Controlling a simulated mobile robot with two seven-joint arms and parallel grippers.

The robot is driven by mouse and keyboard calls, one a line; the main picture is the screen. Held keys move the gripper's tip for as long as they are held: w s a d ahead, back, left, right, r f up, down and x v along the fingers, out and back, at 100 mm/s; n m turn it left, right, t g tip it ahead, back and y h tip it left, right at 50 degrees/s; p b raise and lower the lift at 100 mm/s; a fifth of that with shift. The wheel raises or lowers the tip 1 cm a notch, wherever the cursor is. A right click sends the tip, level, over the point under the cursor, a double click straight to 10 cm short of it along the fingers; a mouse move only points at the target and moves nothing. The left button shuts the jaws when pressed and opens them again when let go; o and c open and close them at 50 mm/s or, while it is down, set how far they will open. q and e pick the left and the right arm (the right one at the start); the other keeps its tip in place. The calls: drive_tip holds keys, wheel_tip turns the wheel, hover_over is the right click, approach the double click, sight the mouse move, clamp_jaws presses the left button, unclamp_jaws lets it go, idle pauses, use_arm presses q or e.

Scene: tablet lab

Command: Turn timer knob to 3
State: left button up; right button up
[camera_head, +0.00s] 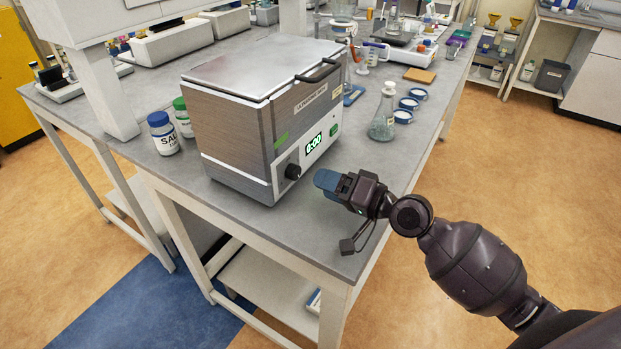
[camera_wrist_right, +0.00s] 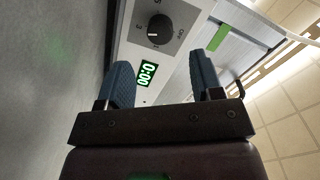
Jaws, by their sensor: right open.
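The timer knob (camera_head: 292,171) is a small black round knob on the front panel of a grey box-shaped machine (camera_head: 232,137) on the bench. The green display (camera_head: 314,142) beside it reads 0:00. In the right wrist view the knob (camera_wrist_right: 159,29) lies beyond the fingertips, with a white pointer mark and a printed dial around it; the display (camera_wrist_right: 147,73) shows there too. My right gripper (camera_head: 327,182) is open and empty, just in front of the panel and apart from the knob. Its blue fingers (camera_wrist_right: 163,80) are spread in the wrist view. My left gripper is not in view.

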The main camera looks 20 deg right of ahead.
drive_tip(key=shift+b+v, duration=0.35)
drive_tip(key=shift+v, duration=1.9)
drive_tip(key=shift+s, duration=0.1)
